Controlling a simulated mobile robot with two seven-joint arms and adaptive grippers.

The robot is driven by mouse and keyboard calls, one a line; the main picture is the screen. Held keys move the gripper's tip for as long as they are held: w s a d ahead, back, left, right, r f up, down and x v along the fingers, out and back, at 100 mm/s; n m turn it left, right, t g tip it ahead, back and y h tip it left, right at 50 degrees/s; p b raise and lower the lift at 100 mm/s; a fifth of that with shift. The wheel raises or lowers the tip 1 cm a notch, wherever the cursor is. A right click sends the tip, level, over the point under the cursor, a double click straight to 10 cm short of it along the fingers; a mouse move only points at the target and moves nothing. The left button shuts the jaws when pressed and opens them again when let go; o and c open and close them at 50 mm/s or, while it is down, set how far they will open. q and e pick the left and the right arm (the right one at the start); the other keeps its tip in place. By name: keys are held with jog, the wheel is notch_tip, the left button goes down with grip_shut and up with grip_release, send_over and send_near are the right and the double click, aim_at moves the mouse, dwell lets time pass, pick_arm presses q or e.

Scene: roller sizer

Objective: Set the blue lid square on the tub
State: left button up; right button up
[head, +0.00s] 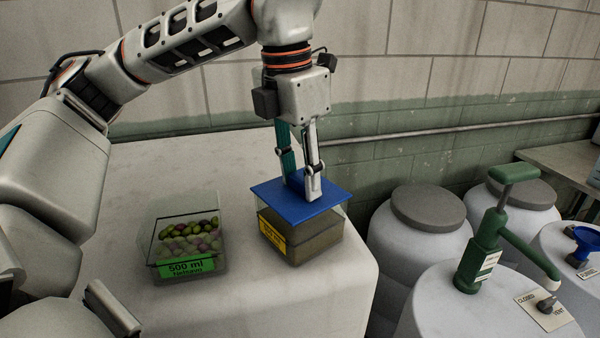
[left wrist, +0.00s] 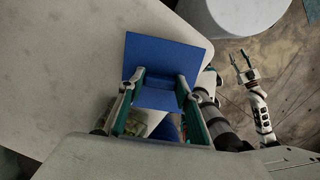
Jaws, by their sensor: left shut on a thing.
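The blue lid (head: 325,201) is a flat square plate with a raised grip block, and it also shows in the left wrist view (left wrist: 165,52). My left gripper (head: 303,188) points down and is shut on the grip block; its fingers also show in the left wrist view (left wrist: 160,92). The clear tub (head: 318,242), with brown contents and a yellow label, is directly under the lid. My right gripper (left wrist: 242,63) is open and empty, away from the table.
An open clear tub (head: 190,268) of olives with a green label stands left of the lidded tub on the pale table (head: 305,308). Pale drums (head: 425,235) and a green hand pump (head: 485,245) stand beyond the table's right edge. A block wall is behind.

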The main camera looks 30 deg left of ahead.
aim_at(293, 194)
pick_arm(q)
jog(key=shift+f, duration=0.1)
dwell(0.3)
jog(key=o, duration=1.1)
jog(key=r, duration=0.4)
jog(key=s+r, duration=0.1)
jog(key=r, duration=0.7)
jog(key=shift+s+a, duration=0.15)
jog(key=shift+a, duration=0.05)
jog(key=shift+f, duration=0.1)
